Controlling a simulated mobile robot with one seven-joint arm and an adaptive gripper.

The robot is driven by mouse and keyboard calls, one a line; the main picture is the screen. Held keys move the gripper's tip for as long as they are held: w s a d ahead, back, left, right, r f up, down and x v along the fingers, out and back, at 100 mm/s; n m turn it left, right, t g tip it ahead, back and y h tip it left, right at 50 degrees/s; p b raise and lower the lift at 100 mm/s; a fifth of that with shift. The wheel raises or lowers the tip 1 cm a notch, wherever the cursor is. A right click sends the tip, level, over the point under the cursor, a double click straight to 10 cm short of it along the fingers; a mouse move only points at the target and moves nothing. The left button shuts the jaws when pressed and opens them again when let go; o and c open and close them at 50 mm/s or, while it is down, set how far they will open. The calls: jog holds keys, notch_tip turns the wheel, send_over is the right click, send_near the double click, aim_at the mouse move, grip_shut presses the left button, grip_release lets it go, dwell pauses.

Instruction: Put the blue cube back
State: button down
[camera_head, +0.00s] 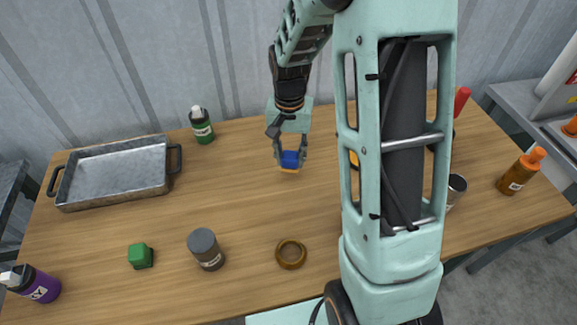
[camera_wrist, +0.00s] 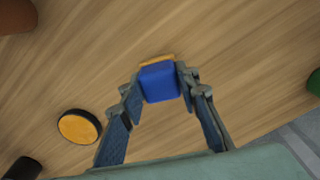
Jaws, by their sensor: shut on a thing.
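The blue cube (camera_head: 290,159) is between the fingers of my gripper (camera_head: 290,163) over the middle of the wooden table in the head view. In the wrist view the blue cube (camera_wrist: 160,83) sits between both fingertips of my gripper (camera_wrist: 159,85), which is shut on it. A thin orange-yellow edge (camera_wrist: 157,59) shows just beyond the cube; I cannot tell whether it is part of the cube or a separate thing under it. The gap between cube and table is hard to judge.
A yellow-topped round thing (camera_wrist: 79,127) is left of my gripper. The table's centre-left is clear.

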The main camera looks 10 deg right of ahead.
aim_at(289, 164)
jog(key=shift+w+f, duration=0.25)
jog(key=shift+f, duration=0.15)
jog(key=shift+w+a+f+b, duration=0.1)
jog(key=shift+w+f+b, duration=0.05)
jog(key=shift+f+b, duration=1.25)
jog(key=shift+f, duration=0.2)
jog(key=shift+f, duration=0.15)
jog(key=c, duration=1.5)
grip_release()
jog(key=shift+o, duration=0.2)
notch_tip(289, 164, up, 12)
jog(key=shift+r+p, duration=0.25)
jog(key=shift+p, duration=0.1)
